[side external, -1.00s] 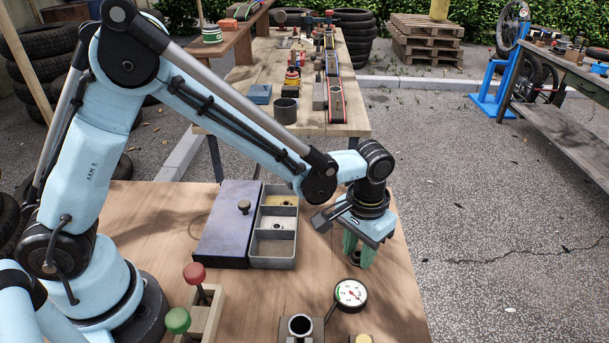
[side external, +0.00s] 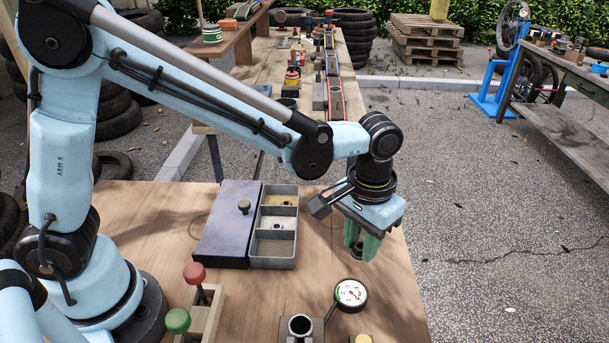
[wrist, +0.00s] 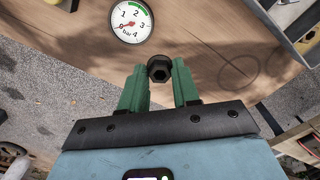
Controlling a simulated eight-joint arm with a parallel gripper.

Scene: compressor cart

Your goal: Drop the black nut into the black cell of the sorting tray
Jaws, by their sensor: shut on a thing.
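My gripper (side external: 361,252) is shut on the black nut (wrist: 159,69). In the wrist view the nut sits between the tips of the two green fingers, its hole facing the camera. In the side view the nut shows as a dark shape (side external: 356,247) between the fingers, above the right part of the table. The grey sorting tray (side external: 296,238) lies to the left of my gripper. It has three cells in a row; the far one holds something yellowish, the middle one a small dark piece. The near cell looks empty. I cannot tell which cell is black.
A purple-grey flat box with a knob (side external: 225,228) stands against the tray's left side. A pressure gauge (side external: 350,293) stands in front of my gripper. Bare wood lies between tray and gripper.

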